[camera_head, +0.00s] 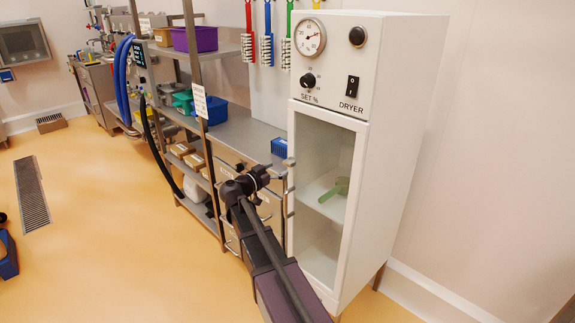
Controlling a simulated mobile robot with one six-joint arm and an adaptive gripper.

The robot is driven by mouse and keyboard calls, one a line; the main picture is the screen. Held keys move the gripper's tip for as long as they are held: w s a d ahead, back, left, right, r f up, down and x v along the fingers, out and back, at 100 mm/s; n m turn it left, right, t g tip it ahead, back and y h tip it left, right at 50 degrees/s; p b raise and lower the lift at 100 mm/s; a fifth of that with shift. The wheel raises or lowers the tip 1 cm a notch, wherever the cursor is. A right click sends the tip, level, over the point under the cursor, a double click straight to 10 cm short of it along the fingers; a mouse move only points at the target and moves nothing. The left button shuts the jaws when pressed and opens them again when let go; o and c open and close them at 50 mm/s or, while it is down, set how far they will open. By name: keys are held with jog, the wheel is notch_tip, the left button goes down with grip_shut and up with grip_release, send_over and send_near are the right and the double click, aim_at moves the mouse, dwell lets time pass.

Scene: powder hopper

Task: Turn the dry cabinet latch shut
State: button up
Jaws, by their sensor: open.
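The white dry cabinet (375,150) stands at right, with a glass-panelled door (325,185) that looks closed against its frame. A small grey latch piece (289,162) sticks out at the door's left edge. A metal door handle (290,202) sits below it. My gripper (266,180) is dark and small in the picture, just left of the latch and handle, in front of the steel drawers. It is open and appears empty. I cannot tell whether its fingers touch the latch, nor the latch's exact angle.
A green scoop (338,187) lies on the shelf inside the cabinet. The cabinet's top panel has a gauge (310,37), a knob (308,80) and a switch (352,86). A steel bench (240,130) with bins adjoins at left. The orange floor (110,225) is largely clear.

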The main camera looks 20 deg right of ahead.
aim_at(286, 165)
jog(key=shift+x, duration=2.3)
